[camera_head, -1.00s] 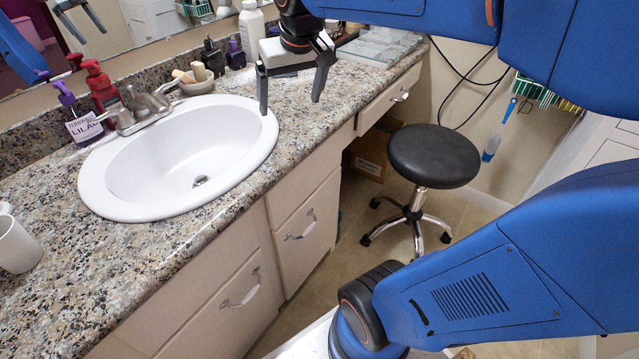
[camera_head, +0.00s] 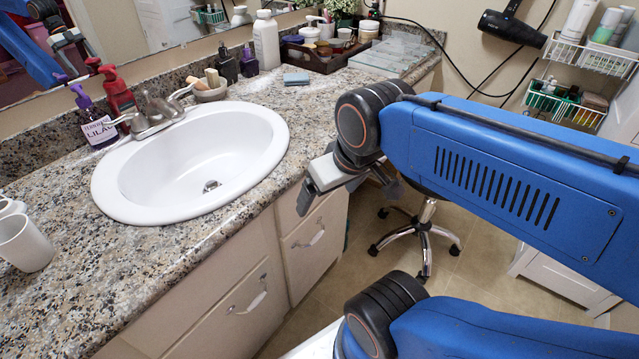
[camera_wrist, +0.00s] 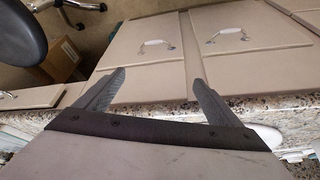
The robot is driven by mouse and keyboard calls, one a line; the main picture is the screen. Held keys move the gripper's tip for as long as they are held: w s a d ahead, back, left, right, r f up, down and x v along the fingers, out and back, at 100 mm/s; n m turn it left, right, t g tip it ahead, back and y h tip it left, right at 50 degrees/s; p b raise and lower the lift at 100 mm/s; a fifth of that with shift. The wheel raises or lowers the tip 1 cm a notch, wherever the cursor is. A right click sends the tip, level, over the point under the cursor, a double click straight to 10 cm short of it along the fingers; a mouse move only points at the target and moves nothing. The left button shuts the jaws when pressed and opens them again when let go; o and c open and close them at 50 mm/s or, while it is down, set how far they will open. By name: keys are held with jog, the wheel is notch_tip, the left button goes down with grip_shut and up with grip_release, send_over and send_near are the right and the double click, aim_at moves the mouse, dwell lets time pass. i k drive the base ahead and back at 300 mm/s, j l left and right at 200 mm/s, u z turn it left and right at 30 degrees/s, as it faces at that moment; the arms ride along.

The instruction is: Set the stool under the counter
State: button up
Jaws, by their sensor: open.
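The stool (camera_head: 422,238) stands on the tiled floor at the right of the counter. Its chrome legs show in the head view, while my arm hides most of its seat. In the wrist view its dark round seat (camera_wrist: 22,38) is at the upper left, with part of the chrome base above. The counter (camera_head: 95,275) has a speckled granite top and pale drawers. My gripper (camera_head: 306,197) is beside the counter's front edge in the head view, apart from the stool. In the wrist view my gripper (camera_wrist: 155,82) has its fingers spread, with nothing between them.
A cardboard box (camera_wrist: 62,60) lies on the floor near the stool seat. Drawer handles (camera_head: 309,236) stick out from the counter front. A white sink (camera_head: 125,205), bottles and a tray are on top. A white cabinet (camera_head: 560,270) stands at the right.

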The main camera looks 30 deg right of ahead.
aim_at(421, 225)
jog(key=z, duration=0.45)
jog(key=l+z, duration=0.1)
jog(key=z, duration=0.35)
jog(key=l+z, duration=0.1)
jog(key=z, duration=0.85)
